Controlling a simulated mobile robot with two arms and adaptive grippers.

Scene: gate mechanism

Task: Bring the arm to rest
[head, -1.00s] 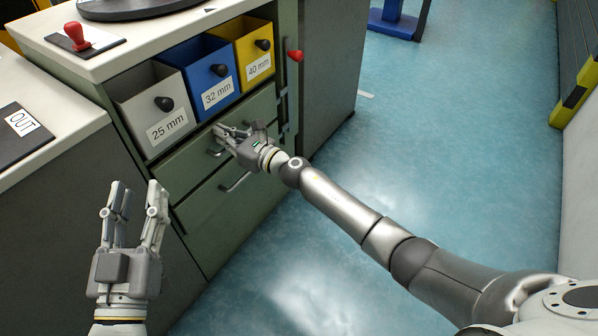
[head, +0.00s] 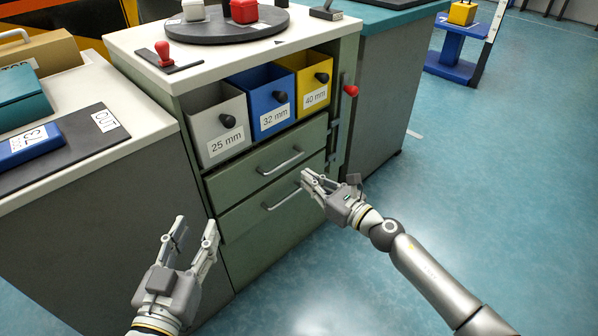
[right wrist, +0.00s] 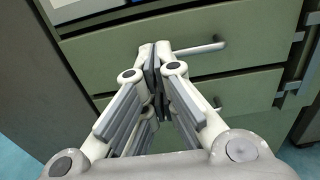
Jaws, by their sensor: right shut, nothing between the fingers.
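My right arm reaches in from the lower right of the head view. Its gripper (head: 308,181) is shut and empty, in front of the green cabinet's drawers, beside the right end of the lower drawer handle (head: 282,199). In the right wrist view the closed fingertips (right wrist: 155,56) overlap the left part of a drawer handle (right wrist: 205,47); I cannot tell whether they touch it. The upper drawer handle (head: 281,162) is uncovered in the head view. Both drawers look closed. My left gripper (head: 195,226) is open and empty, in front of the grey counter side.
Grey (head: 214,110), blue (head: 268,88) and yellow (head: 305,72) bins, labelled 25, 32 and 40 mm, sit above the drawers. A red knob (head: 350,91) sticks out at the cabinet's right edge. A blue stand (head: 452,55) is at the back. The floor at right is clear.

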